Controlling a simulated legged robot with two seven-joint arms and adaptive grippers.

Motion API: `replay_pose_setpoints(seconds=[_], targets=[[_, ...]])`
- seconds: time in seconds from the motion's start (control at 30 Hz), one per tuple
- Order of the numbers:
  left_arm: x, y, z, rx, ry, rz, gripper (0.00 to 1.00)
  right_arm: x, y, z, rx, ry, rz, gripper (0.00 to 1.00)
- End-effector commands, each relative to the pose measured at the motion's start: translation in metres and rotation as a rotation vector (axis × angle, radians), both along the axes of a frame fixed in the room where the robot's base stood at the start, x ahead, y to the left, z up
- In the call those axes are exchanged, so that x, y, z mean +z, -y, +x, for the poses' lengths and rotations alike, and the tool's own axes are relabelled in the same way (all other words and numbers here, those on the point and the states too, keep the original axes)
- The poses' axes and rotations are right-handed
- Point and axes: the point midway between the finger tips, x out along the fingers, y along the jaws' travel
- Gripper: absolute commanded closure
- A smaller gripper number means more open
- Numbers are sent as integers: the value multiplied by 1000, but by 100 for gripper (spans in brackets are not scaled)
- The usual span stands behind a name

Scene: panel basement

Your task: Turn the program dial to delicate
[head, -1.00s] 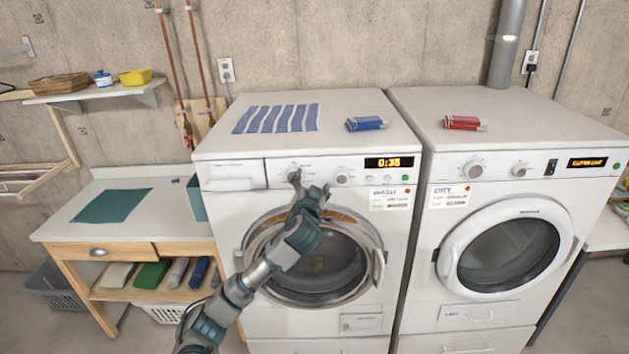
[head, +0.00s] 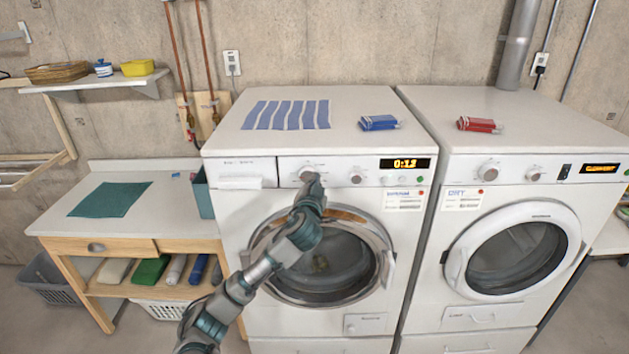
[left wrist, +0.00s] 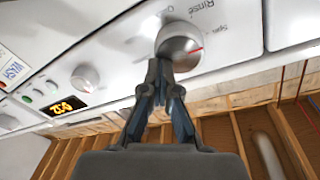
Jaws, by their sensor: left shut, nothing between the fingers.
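The program dial (head: 308,172) is a round silver-white knob on the front panel of the left machine, the washer (head: 232,225). In the left wrist view the dial (left wrist: 180,42) has a red mark on its rim, toward the right of the picture. The printed words "Rinse" and "Spin" show beside it; other labels are cut off or unreadable. My left gripper (head: 317,183) is shut and empty, with its fingertips (left wrist: 163,70) at the dial's edge. I cannot tell whether they touch it. My right gripper is not in view.
The dryer (head: 512,300) stands to the right. A workbench (head: 160,195) stands left.

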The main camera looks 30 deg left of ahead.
Motion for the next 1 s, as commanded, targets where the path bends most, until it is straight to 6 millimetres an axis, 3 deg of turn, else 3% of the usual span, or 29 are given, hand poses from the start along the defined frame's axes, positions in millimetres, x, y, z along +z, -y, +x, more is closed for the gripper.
replay_pose_setpoints(seconds=[0.03, 0.3, 0.33, 1.0], targets=[[-3, -14, 0, 29, -10, -3, 92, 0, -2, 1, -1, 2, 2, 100], [-4, -14, 0, 38, -16, 1, 25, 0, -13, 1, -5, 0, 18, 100], [-4, -13, 0, 37, -15, 1, 21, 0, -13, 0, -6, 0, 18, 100], [2, 1, -7, 26, -5, 8, 21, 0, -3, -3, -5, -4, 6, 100]])
